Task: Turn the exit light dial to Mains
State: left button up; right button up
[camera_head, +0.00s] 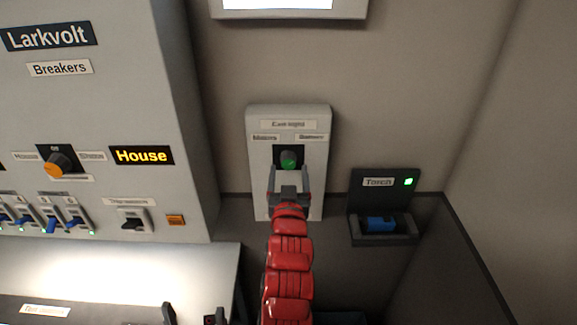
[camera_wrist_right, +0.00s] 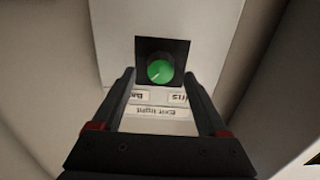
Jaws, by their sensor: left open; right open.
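The exit light dial (camera_head: 288,159) is a round green knob on a black square, on a pale wall box (camera_head: 257,180). The Mains label (camera_head: 265,137) is above left of it; another label (camera_head: 309,137) is above right. In the right wrist view, upside down, the dial (camera_wrist_right: 160,69) bears a pale line slanting lower left, towards the label other than Mains. My right gripper (camera_head: 288,180) is open just below the dial; its fingertips appear on either side in the wrist view, contact unclear. My left gripper (camera_head: 190,317) is open and empty at the bottom edge, mostly cut off.
A grey Larkvolt breaker panel (camera_head: 130,70) with an orange dial (camera_head: 57,165) and blue switches stands left. A dark Torch holder (camera_head: 383,207) with a blue item and green light is right of the box. A lit screen (camera_head: 278,4) is above. Wall between is clear.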

jog(key=shift+w, duration=1.15)
jog(key=shift+c, duration=0.3)
grip_shut()
